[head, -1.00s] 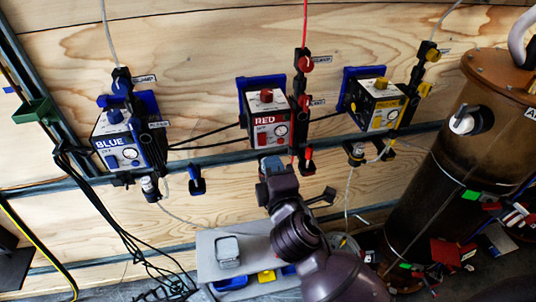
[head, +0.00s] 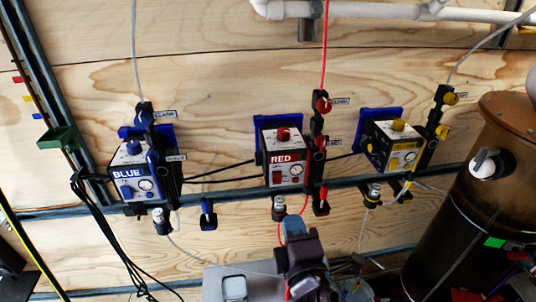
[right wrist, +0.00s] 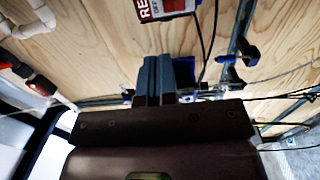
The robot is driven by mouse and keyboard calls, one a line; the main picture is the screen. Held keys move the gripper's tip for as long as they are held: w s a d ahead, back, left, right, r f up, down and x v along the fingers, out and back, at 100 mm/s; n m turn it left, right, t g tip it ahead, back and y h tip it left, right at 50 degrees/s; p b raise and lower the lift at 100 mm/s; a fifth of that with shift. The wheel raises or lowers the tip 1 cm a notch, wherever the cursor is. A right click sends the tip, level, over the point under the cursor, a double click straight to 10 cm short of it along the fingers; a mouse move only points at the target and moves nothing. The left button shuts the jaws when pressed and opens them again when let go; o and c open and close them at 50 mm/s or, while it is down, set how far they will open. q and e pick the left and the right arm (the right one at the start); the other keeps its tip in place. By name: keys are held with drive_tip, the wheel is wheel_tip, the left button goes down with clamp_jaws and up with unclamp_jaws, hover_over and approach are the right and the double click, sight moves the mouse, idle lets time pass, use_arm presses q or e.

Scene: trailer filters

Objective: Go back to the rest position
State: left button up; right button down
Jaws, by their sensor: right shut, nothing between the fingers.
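My right gripper (head: 293,228) is in the lower middle of the head view, in front of the plywood wall and below the red box (head: 284,157). Its two blue-grey fingers also show in the right wrist view (right wrist: 155,78); they are together, with nothing between them. The lower part of the red box (right wrist: 163,8) shows at the top of the right wrist view. My left gripper is in no view.
A blue box (head: 133,180) and a yellow box (head: 393,147) hang on the wall beside the red one. A grey rail (head: 236,194) runs below them. A brown tank (head: 445,235) stands at right. A grey bench (head: 212,285) is below.

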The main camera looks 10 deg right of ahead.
drive_tip(key=d+f+m+g+y, duration=0.25)
drive_tip(key=d+f+m, duration=0.25)
drive_tip(key=f+m, duration=0.65)
drive_tip(key=s+d+f+m+g+h, duration=0.2)
drive_tip(key=s+d+f+m+g, duration=0.2)
drive_tip(key=s+d+f, duration=0.7)
drive_tip(key=shift+d+f+m+h, duration=0.35)
drive_tip(key=shift+d+f+m, duration=0.15)
drive_tip(key=shift+f+m, duration=0.35)
